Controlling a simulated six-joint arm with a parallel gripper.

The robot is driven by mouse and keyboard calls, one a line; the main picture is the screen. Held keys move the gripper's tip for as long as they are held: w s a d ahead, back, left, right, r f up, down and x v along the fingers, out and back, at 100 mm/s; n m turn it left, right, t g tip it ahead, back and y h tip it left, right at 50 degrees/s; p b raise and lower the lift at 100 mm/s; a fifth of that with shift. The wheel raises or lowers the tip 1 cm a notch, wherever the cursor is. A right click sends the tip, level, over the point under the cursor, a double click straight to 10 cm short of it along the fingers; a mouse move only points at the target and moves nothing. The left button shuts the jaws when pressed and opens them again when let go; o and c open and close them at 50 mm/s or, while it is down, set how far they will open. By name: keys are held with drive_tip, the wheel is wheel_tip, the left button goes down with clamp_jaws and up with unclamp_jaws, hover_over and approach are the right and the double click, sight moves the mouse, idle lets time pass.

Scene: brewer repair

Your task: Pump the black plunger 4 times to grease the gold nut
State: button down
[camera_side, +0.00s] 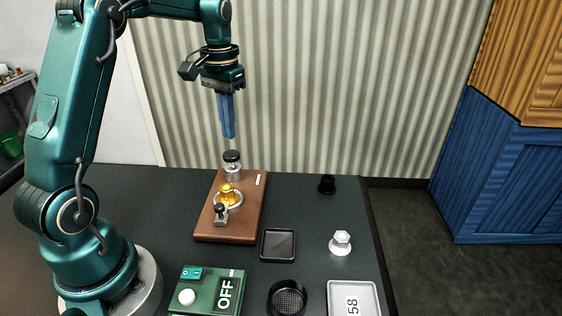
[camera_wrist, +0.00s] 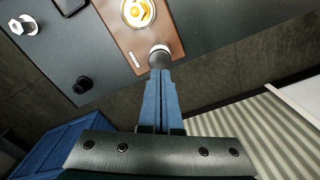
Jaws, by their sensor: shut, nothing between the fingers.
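The black plunger (camera_side: 232,156) tops a silver cylinder at the back end of a brown board (camera_side: 253,205). In the wrist view, the plunger (camera_wrist: 159,58) shows just beyond my fingertips. The gold nut (camera_side: 228,190) sits on a round metal seat near the middle of the board; it also shows in the wrist view (camera_wrist: 138,12). My gripper (camera_side: 230,136) points down above the plunger with its blue fingers together and empty. In the side view a small gap shows between fingertips and plunger. In the wrist view the fingertips (camera_wrist: 160,78) partly overlap the plunger's edge.
A small black-knobbed part (camera_side: 221,213) stands on the board's front.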

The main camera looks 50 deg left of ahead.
sight(233, 154)
drive_tip(key=shift+r, duration=0.1)
wheel_tip(233, 154, up, 6)
drive_tip(key=shift+f, duration=0.1)
idle(0.5)
idle(0.8)
drive_tip(key=s+d+r+m+t, duration=0.3)
drive_tip(key=s+d+r, duration=0.35)
drive_tip(key=d, duration=0.45)
drive_tip(key=s+d+f+t, duration=0.2)
drive_tip(key=s+d+f, duration=0.2)
drive_tip(key=s+f, duration=0.4)
drive_tip(key=shift+d+f+t, duration=0.15)
drive_tip(key=shift+f+t, duration=0.15)
drive_tip(key=shift+f, duration=0.5)
